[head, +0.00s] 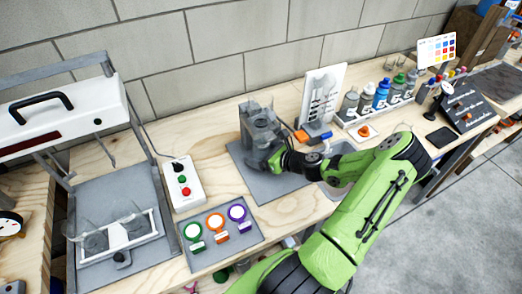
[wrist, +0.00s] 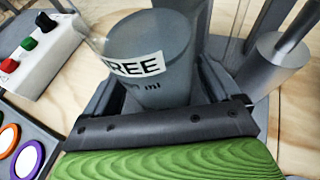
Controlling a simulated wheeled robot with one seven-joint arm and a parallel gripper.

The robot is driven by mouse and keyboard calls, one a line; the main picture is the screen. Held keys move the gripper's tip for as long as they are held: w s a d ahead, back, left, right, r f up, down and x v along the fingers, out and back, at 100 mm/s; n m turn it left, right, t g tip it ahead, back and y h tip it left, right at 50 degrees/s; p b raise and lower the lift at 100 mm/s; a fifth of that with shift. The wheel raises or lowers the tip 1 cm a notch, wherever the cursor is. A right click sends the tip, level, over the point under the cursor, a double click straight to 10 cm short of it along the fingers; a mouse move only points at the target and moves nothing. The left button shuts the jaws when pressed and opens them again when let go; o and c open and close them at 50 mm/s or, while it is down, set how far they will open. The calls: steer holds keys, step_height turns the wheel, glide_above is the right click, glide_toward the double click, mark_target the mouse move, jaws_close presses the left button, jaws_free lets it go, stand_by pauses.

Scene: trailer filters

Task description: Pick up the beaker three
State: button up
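The beaker (wrist: 150,40) is a grey, see-through cup with a white label reading "REE", its left part cut off from view, and "ml" below. It stands between the two fingers of my gripper (wrist: 158,88) in the wrist view, upright or nearly so. The fingers lie close along both its sides; I cannot tell whether they press on it. In the head view my gripper (head: 270,158) is at the grey cluster over the mat, where the beaker is hard to separate from the grey parts around it. The beaker's base is hidden.
A grey mat (head: 277,194) lies under my gripper. A control box (head: 183,185) with buttons and a tray (head: 194,258) with coloured rings are to the left. A grey cylinder (wrist: 272,65) stands close right of the beaker. Bottles (head: 381,95) line the back right.

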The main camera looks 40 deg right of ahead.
steer(key=c, duration=1.2)
steer(key=shift+c, duration=0.3)
steer(key=shift+r+p, duration=0.25)
steer(key=shift+p, duration=0.25)
